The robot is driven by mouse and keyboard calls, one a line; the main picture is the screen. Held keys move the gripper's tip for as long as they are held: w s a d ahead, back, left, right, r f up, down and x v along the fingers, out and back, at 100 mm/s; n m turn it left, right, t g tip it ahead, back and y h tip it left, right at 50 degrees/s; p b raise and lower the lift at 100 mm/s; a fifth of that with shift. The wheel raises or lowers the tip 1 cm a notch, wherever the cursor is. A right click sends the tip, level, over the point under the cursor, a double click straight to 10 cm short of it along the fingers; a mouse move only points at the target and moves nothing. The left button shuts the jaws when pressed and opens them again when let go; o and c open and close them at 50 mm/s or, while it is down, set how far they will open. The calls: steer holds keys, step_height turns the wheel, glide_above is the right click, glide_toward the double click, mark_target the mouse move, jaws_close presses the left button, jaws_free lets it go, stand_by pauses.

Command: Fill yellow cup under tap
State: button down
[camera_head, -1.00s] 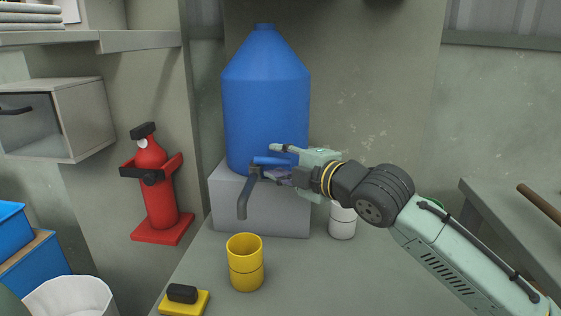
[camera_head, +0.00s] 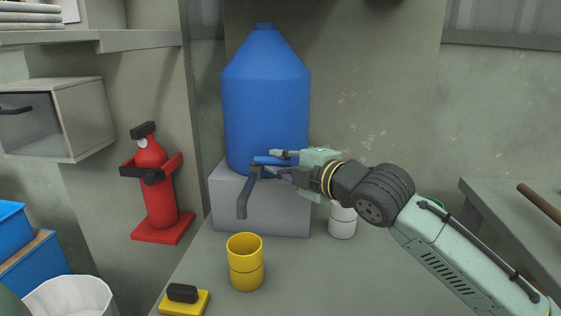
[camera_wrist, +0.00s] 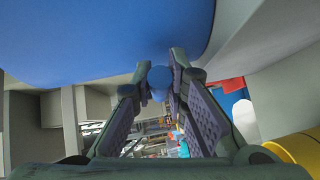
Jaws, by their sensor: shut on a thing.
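The yellow cup (camera_head: 246,265) stands upright on the grey bench. In the head view it sits just below the open end of the grey tap spout (camera_head: 242,203); I cannot tell how exactly they line up in depth. The tap has a blue handle (camera_head: 262,160) in front of a big blue water bottle (camera_head: 266,105). My gripper (camera_head: 281,161) reaches in from the right and is shut on the blue handle. In the wrist view the handle's round blue end (camera_wrist: 160,78) shows between the fingertips. The inside of the cup is partly visible; no water stream shows.
A white cup (camera_head: 342,222) is behind and below my wrist. A black-and-yellow sponge-like item (camera_head: 184,298) lies left of the yellow cup. A red fire extinguisher (camera_head: 157,185) hangs on the left wall.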

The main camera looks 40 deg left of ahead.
steer(key=shift+f, duration=0.1)
steer(key=shift+s+f+m+t+b, duration=0.25)
steer(key=shift+s+m+t+b, duration=0.35)
steer(key=shift+b, duration=0.5)
steer(key=t, duration=0.1)
steer(key=m+t+h+b, duration=0.1)
steer(key=m+t, duration=0.1)
steer(key=shift+s+d+r+h, duration=0.1)
steer(key=shift+d+r+h, duration=0.2)
steer(key=c, duration=1.6)
jaws_free()
steer(key=shift+o, duration=0.2)
steer(key=v, duration=1.2)
